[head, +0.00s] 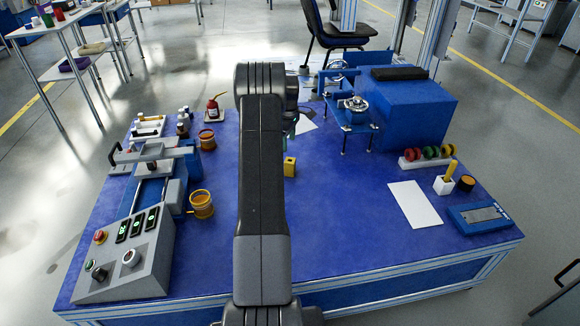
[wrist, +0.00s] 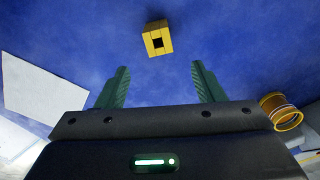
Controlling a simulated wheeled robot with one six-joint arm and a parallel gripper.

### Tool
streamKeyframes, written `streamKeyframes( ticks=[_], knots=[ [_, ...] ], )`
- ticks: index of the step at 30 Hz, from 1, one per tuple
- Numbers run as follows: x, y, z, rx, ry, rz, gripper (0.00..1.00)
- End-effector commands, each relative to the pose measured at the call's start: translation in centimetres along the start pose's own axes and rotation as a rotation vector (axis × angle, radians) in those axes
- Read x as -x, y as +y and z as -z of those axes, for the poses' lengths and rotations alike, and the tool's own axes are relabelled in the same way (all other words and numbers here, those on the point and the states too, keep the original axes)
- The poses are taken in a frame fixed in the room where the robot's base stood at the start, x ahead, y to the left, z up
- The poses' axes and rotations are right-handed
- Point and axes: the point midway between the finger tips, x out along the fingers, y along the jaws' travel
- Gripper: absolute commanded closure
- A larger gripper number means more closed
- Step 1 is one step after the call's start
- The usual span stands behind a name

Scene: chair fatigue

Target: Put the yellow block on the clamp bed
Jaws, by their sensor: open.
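The yellow block (head: 290,166) stands on the blue table top, just right of my arm in the head view. In the wrist view the yellow block (wrist: 167,34) shows a dark square opening on one face and lies beyond the fingertips. My gripper (wrist: 160,72) is open, its two green fingers apart with nothing between them. In the head view my arm hides most of the gripper. A clamp fixture (head: 155,190) with a grey bar and black handle stands at the left; it looks like the clamp bed, and nothing yellow lies on it.
A control panel (head: 125,255) stands front left, beside an orange cup (head: 201,205). Another orange cup (head: 207,140) and a red oil can (head: 213,106) stand behind. A large blue box (head: 405,110) fills the back right. A white sheet (head: 414,205) lies right; the table's front middle is clear.

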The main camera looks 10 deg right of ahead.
Motion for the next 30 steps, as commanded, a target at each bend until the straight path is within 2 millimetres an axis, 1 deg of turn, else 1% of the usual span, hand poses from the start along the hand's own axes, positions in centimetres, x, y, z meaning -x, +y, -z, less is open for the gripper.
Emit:
streamKeyframes(
  ticks=[3,8,11,15,19,21,28,30],
  knots=[
    [0.1,0.0,0.1,0.099,0.000,0.000,0.38],
    [-0.3,0.0,0.1,0.157,0.000,0.001,0.38],
    [-1.8,-0.1,0.0,0.161,-0.001,0.004,0.38],
    [-4.8,-0.1,0.0,0.160,-0.002,0.005,0.38],
    [-7.0,0.0,0.0,0.159,-0.001,0.003,0.38],
    [-7.8,0.0,0.0,0.158,-0.001,0.002,0.38],
    [-9.0,0.0,-0.1,0.157,-0.001,0.002,0.38],
    [-9.8,0.1,-0.3,0.157,-0.001,0.003,0.38]
  ],
)
